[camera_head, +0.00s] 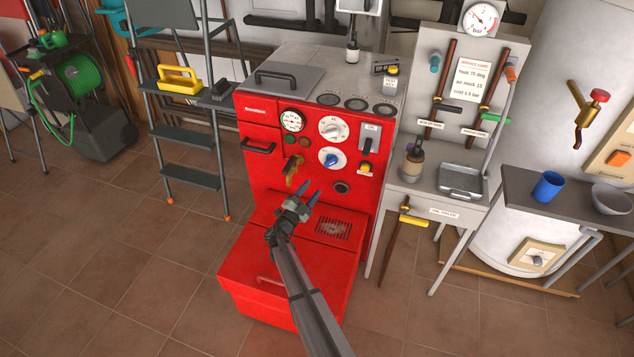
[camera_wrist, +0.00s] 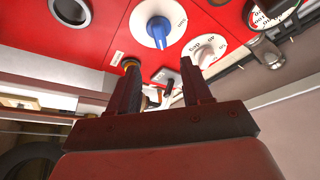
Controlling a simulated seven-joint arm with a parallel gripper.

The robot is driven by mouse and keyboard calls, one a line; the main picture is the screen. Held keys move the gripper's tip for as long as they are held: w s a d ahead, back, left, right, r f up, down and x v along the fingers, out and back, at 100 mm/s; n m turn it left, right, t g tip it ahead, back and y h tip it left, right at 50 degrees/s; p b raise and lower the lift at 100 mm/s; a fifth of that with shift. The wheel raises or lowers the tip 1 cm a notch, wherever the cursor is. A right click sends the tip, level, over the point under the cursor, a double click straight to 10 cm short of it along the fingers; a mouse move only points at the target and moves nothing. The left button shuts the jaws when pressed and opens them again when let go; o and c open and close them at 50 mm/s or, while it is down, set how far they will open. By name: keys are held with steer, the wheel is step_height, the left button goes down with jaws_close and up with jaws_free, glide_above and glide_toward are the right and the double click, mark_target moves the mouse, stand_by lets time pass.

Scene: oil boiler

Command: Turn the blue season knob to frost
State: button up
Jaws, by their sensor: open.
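The blue season knob (camera_head: 331,159) sits on a round white dial on the front of the red boiler (camera_head: 262,175). It also shows in the wrist view (camera_wrist: 158,28), near the top, with its narrow end pointing down in that picture. The dial's lettering is too small to read, so I cannot tell the setting. My gripper (camera_head: 309,196) is open and empty, in front of the boiler, below and left of the knob in the head view. Its two fingers (camera_wrist: 161,76) point toward the panel. They are apart from the knob.
A larger white dial (camera_head: 333,128) is above the knob, and a gauge (camera_head: 291,118) is at upper left. A brass valve (camera_head: 293,170) sticks out left of the knob. A dark round port (camera_head: 342,187) lies below. A grey switch (camera_head: 370,137) is to the right.

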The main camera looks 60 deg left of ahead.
steer(key=shift+v, duration=1)
